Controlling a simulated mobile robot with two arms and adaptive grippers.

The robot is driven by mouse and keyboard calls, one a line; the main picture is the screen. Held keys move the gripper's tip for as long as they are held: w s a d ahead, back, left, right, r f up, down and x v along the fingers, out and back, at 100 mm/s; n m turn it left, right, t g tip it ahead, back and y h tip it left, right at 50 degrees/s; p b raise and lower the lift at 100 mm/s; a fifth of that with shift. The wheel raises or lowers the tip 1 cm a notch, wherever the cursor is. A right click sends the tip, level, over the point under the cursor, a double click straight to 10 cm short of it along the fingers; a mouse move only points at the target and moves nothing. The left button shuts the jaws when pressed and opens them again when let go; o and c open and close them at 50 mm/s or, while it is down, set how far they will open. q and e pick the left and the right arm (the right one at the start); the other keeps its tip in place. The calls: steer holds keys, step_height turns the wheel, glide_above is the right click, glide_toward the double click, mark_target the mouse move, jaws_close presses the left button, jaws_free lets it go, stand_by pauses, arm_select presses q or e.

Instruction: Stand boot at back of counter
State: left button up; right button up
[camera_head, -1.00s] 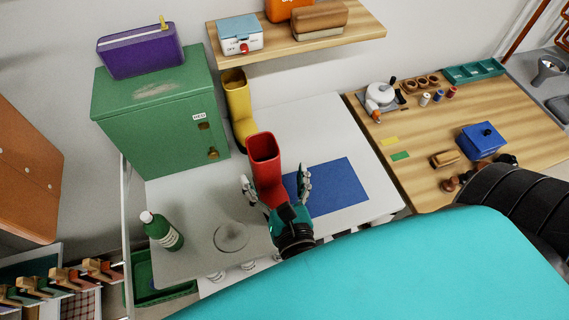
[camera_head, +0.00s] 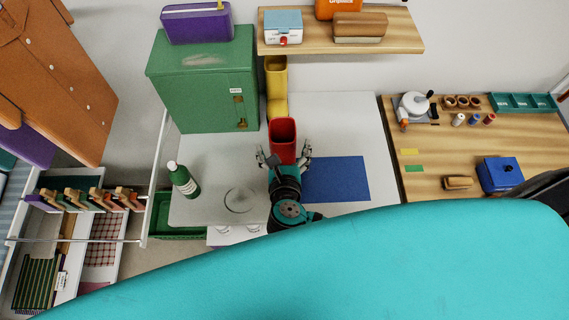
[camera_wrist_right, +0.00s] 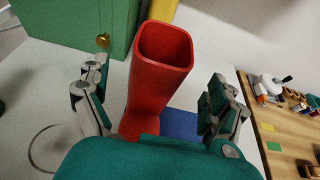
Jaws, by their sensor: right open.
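A red boot (camera_head: 283,141) stands upright on the white counter (camera_head: 340,120), and its open top shows in the right wrist view (camera_wrist_right: 162,75). A yellow boot (camera_head: 277,88) stands behind it at the back of the counter, beside the green cabinet. My right gripper (camera_head: 284,160) is open at the front of the red boot. In the right wrist view its fingers (camera_wrist_right: 155,105) are on either side of the boot, with gaps to both. The boot's foot is mostly hidden. My left gripper is not in view.
A green cabinet (camera_head: 205,85) stands at the back left. A green bottle (camera_head: 184,180) and a clear round dish (camera_head: 240,200) are front left. A blue mat (camera_head: 338,180) lies to the right. A wooden shelf (camera_head: 400,40) overhangs the back.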

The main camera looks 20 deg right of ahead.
mark_target(282, 128)
steer(key=shift+w+d+f, duration=0.1)
steer(key=shift+w+f, duration=0.3)
steer(key=shift+w, duration=0.2)
steer(key=shift+w+f+b, duration=0.15)
steer(key=shift+w+b, duration=0.05)
steer(key=shift+b, duration=0.2)
steer(key=b+x, duration=0.4)
steer(key=shift+w+d, duration=0.15)
steer(key=shift+w, duration=0.3)
steer(key=shift+s, duration=0.1)
steer(key=shift+c, duration=0.5)
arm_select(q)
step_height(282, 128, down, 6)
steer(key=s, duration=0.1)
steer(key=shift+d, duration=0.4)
arm_select(e)
steer(key=c, duration=1.6)
steer(key=shift+o, duration=0.2)
